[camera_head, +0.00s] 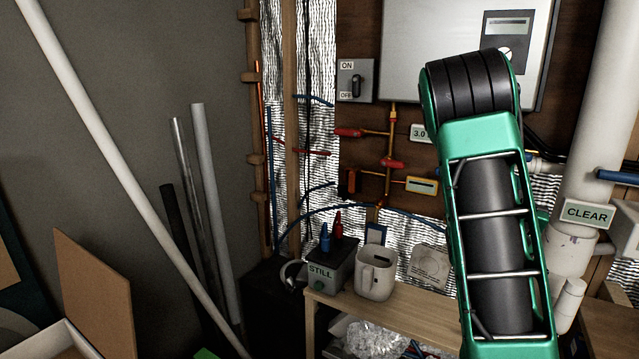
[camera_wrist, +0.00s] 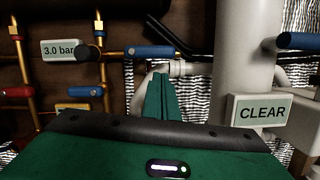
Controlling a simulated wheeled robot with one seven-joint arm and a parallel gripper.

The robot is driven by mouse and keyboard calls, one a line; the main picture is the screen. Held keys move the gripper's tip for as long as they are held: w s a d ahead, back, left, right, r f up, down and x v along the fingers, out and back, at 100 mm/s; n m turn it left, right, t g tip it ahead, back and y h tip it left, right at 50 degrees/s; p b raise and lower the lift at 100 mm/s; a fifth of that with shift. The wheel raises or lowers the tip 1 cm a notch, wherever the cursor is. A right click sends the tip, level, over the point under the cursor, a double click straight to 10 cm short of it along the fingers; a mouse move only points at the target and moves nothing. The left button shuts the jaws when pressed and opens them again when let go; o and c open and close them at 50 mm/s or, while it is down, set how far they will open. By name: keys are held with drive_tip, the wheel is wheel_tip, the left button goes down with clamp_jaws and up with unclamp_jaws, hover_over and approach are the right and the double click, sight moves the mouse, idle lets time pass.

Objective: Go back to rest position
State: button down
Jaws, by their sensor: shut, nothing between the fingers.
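My gripper (camera_wrist: 161,97) shows in the wrist view as green fingers closed together, with nothing between them. It points toward the pipework, left of the white vertical pipe (camera_wrist: 242,50). A blue-handled valve (camera_wrist: 150,51) lies just above the fingertips in the picture; I cannot tell the gap in depth. In the head view my green and black arm rises at the right, in front of the heater (camera_head: 450,25).
A wooden bench (camera_head: 335,304) holds a mug (camera_head: 375,275) and a grey box marked STILL (camera_head: 328,268). A CLEAR sign (camera_head: 587,213) hangs on the white pipe. Red-handled valves (camera_head: 348,132) and a switch box (camera_head: 355,81) are on the wall. Loose pipes (camera_head: 213,200) lean at the left.

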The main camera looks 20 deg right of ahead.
drive_tip(key=s+d+f+m+g, duration=0.4)
drive_tip(key=s+m+g, duration=0.45)
drive_tip(key=m, duration=0.55)
drive_tip(key=s+a+f+m+g+y, duration=0.2)
drive_tip(key=s+a+f+m+y, duration=0.25)
drive_tip(key=f+m, duration=0.3)
drive_tip(key=s+a+f+m+y, duration=0.2)
drive_tip(key=a+f+m+y, duration=0.1)
drive_tip(key=a, duration=0.4)
drive_tip(key=s+a+f+m+y, duration=0.1)
drive_tip(key=a+f+m+y, duration=0.2)
drive_tip(key=a, duration=0.4)
drive_tip(key=s+a+m+g+y, duration=0.1)
drive_tip(key=s+a+y, duration=0.2)
drive_tip(key=a, duration=0.6)
drive_tip(key=s+a+r+m+g+y, duration=0.1)
drive_tip(key=s+a+y, duration=0.2)
drive_tip(key=a, duration=0.6)
drive_tip(key=shift+s+r+m, duration=0.15)
drive_tip(key=shift+s+m, duration=0.2)
drive_tip(key=shift+s, duration=0.55)
drive_tip(key=shift+w+g, duration=0.15)
drive_tip(key=shift+g, duration=0.1)
